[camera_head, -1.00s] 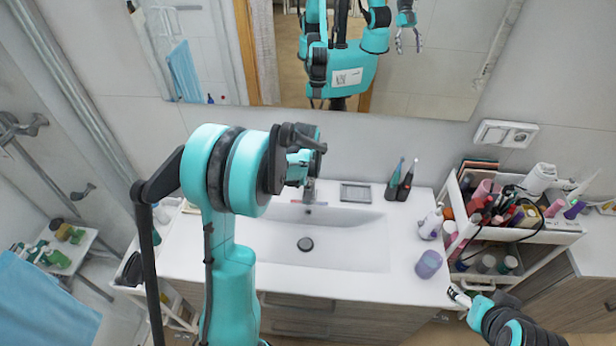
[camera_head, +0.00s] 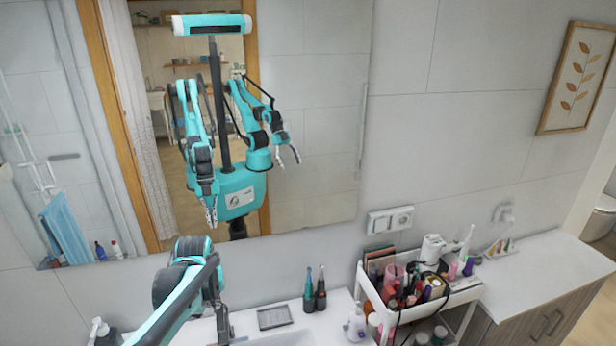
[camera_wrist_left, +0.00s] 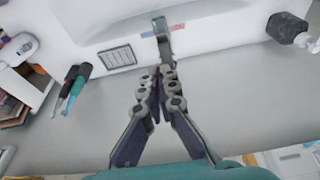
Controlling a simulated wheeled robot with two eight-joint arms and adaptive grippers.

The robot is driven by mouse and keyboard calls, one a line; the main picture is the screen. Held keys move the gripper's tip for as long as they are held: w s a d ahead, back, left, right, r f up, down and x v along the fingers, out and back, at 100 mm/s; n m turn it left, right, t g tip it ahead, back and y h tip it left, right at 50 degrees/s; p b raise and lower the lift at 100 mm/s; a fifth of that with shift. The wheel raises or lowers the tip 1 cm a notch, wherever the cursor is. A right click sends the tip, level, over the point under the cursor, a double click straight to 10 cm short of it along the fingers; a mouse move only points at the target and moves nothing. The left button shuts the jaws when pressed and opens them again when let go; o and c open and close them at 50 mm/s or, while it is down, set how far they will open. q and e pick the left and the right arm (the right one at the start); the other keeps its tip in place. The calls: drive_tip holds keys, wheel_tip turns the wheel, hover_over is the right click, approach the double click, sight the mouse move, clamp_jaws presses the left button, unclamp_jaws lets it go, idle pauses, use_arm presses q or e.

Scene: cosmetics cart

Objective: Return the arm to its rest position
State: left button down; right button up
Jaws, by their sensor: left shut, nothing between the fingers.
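My left arm (camera_head: 178,292) enters the head view at the bottom left, turquoise and dark grey. Its left gripper (camera_head: 219,305) hangs down near the sink's back edge, small and partly merged with what is behind it. In the left wrist view the left gripper (camera_wrist_left: 165,72) is shut and empty, its fingers meeting in front of the metal faucet (camera_wrist_left: 161,28). I cannot tell the gap between them. My right gripper shows only as a reflection in the mirror.
Toothbrush holders (camera_head: 315,298) and a grey soap dish (camera_head: 273,317) stand right of the left gripper. A crowded cosmetics cart (camera_head: 462,296) is farther right. The mirror (camera_head: 320,110) and wall are behind. The right counter (camera_head: 545,270) is mostly clear.

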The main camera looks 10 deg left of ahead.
use_arm(q)
drive_tip(key=s+d+f+m+t+b, duration=0.2)
drive_tip(key=s+d+f+b, duration=0.4)
drive_tip(key=s+f+b, duration=0.3)
drive_tip(key=s+d+f+m+t+h+b, duration=0.1)
drive_tip(key=s+d+f+m+t+b, duration=0.1)
drive_tip(key=s+d+f+b, duration=0.5)
drive_tip(key=s+f+b, duration=0.2)
drive_tip(key=s+b, duration=0.1)
drive_tip(key=b, duration=0.1)
drive_tip(key=shift+s+d+f, duration=0.2)
drive_tip(key=shift+s+f, duration=0.1)
drive_tip(key=shift+f, duration=0.05)
